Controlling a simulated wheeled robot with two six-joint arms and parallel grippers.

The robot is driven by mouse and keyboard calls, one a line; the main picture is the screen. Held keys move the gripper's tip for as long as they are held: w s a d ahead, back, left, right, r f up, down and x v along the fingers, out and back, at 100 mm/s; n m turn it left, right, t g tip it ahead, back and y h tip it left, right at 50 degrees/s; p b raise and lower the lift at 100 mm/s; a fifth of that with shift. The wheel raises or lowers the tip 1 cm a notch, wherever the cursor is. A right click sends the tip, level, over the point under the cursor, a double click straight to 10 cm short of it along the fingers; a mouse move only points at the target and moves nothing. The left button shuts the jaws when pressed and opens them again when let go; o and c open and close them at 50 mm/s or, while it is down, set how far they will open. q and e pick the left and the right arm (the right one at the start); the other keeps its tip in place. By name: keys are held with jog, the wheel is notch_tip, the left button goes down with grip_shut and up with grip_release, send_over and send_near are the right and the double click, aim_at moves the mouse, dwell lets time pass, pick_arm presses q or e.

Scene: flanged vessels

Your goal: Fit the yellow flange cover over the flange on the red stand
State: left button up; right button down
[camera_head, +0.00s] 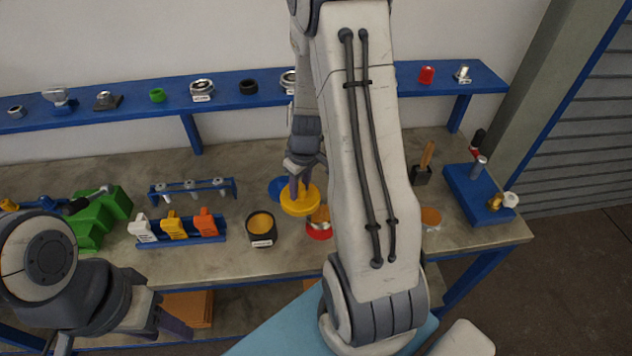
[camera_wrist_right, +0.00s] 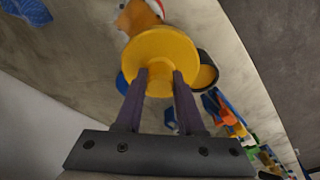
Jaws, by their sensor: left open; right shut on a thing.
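The yellow flange cover (camera_head: 299,205) is a round disc with a raised middle, held in my right gripper (camera_head: 301,184) above the workbench. In the right wrist view the cover (camera_wrist_right: 160,46) sits between the two fingertips (camera_wrist_right: 160,78). The red stand (camera_head: 319,233) is just right of and nearer than the cover, partly behind my right arm; its flange top looks orange-brown. In the right wrist view the stand (camera_wrist_right: 155,7) shows only partly at the top edge. The cover appears apart from it. My left gripper (camera_head: 172,318) is open and empty in front of the bench at lower left.
A dark pot (camera_head: 261,229) with yellow-orange contents stands left of the red stand. A blue disc (camera_head: 280,188) lies behind the cover. A tag rack (camera_head: 180,232), green block (camera_head: 98,218) and blue fixture (camera_head: 478,196) are further out. My right arm hides the bench's middle right.

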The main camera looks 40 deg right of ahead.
send_over(320, 212)
jog(key=shift+s+r+n, duration=0.15)
jog(key=shift+r+n, duration=0.2)
jog(key=shift+n, duration=0.05)
notch_tip(320, 212, down, 5)
jog(key=b, duration=0.5)
jog(key=shift+s+r, duration=0.15)
jog(key=shift+r, duration=0.05)
jog(key=shift+f+b, duration=0.1)
jog(key=shift+b, duration=0.4)
dwell(0.6)
jog(key=shift+f+b, duration=2.05)
jog(key=shift+b, duration=0.1)
jog(key=shift+c, duration=2.2)
grip_release()
